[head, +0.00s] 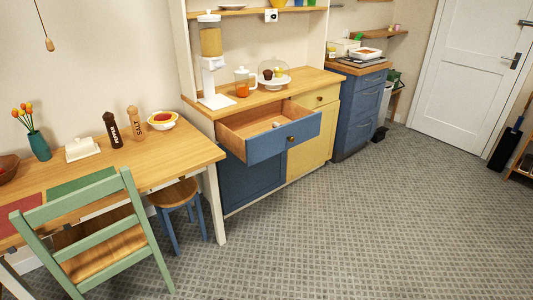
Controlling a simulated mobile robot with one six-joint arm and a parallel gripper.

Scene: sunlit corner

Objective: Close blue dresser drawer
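The blue dresser drawer (285,137) is pulled out from the upper left of the wooden-topped dresser (262,97). Its blue front has a dark round knob and faces right toward the open floor. The inside of the drawer is bare wood with a small pale object (276,125) in it. A yellow drawer (316,97) beside it is shut, with a yellow door below. My gripper does not show in the head view.
A wooden table (190,153) stands left of the dresser, with a blue-legged stool (176,196) and a green chair (100,240) by it. A blue cabinet (358,107) stands beyond the dresser. The tiled floor (380,220) in front is clear.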

